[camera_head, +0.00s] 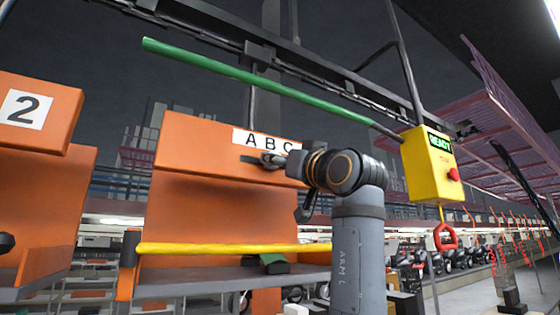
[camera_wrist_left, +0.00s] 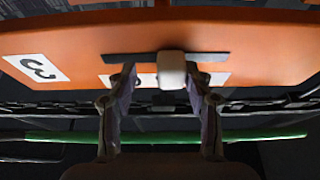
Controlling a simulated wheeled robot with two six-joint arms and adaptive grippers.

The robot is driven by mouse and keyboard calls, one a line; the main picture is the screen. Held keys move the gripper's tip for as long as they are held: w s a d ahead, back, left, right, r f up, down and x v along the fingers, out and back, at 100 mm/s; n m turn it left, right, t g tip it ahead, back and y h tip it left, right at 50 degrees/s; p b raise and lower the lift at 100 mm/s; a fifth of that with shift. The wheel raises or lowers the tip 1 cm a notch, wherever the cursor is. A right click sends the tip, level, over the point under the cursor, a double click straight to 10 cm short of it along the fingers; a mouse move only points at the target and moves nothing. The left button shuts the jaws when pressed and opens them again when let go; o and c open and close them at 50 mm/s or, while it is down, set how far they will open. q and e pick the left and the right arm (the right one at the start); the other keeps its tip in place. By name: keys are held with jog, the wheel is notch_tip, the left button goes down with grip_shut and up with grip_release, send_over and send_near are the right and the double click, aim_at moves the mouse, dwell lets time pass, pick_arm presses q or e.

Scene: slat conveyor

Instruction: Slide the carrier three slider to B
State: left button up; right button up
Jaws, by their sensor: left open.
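Carrier three is the orange carrier (camera_head: 210,150) with the white A B C label (camera_head: 266,141) in the head view; its number 3 plate (camera_wrist_left: 37,68) shows upside down in the wrist view. The slider is a pale knob (camera_wrist_left: 172,68) on a dark horizontal rail (camera_wrist_left: 220,57) in front of the label. My left gripper (camera_wrist_left: 159,78) is open, one finger on each side of the knob, which sits nearer the right finger in that view. Contact cannot be told. In the head view my left arm hides the carrier's right end; the knob's exact letter is unclear.
Carrier two (camera_head: 50,120) hangs to the left. A yellow bar (camera_head: 230,249) crosses the carrier's front below. A green rail (camera_head: 240,72) runs overhead. A yellow control box (camera_head: 430,165) reading READY, with a red button, hangs right of my arm.

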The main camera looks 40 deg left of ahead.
pick_arm(q)
jog(key=v, duration=0.7)
jog(key=shift+s, duration=0.25)
pick_arm(e)
jog(key=shift+w+d+r, duration=0.15)
jog(key=shift+w+d, duration=0.15)
jog(key=shift+w, duration=0.15)
pick_arm(q)
jog(key=shift+d+f, duration=0.1)
jog(key=shift+d, duration=0.1)
pick_arm(e)
jog(key=shift+d, duration=0.1)
